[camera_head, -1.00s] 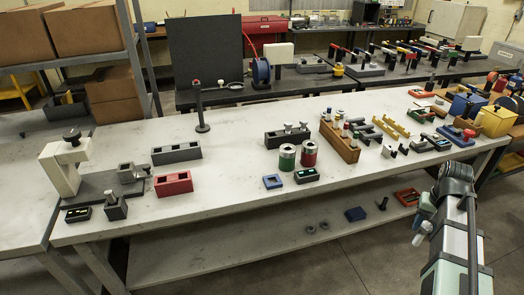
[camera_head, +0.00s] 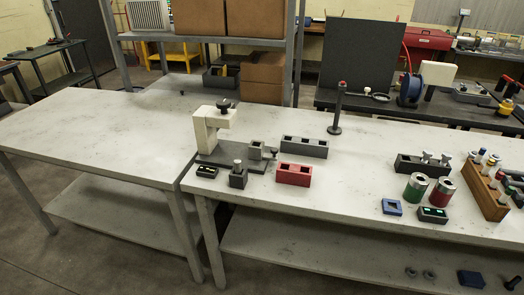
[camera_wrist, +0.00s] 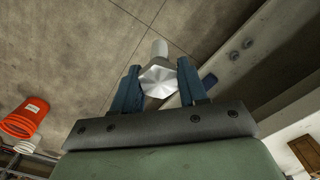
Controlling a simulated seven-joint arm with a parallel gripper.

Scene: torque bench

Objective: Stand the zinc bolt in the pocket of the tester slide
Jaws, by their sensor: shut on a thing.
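My gripper (camera_wrist: 155,88) shows in the wrist view, its two blue fingers shut on a silver hex-headed bolt, the zinc bolt (camera_wrist: 158,78). The hex head faces the camera and the shank points away, above the floor. The tester (camera_head: 205,135) stands on the bench in the head view, a cream C-shaped frame with a black knob on a dark base plate. A grey slide block (camera_head: 256,150) sits at the right of the base; the inside of its pocket is too small to make out. My gripper is outside the head view.
Close around the tester stand a grey block with an upright pin (camera_head: 238,177), a small black box (camera_head: 207,172), a red two-hole block (camera_head: 293,175) and a dark block with holes (camera_head: 304,147). A dark rack (camera_head: 422,166) holds silver bolts. The left table (camera_head: 100,135) is clear.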

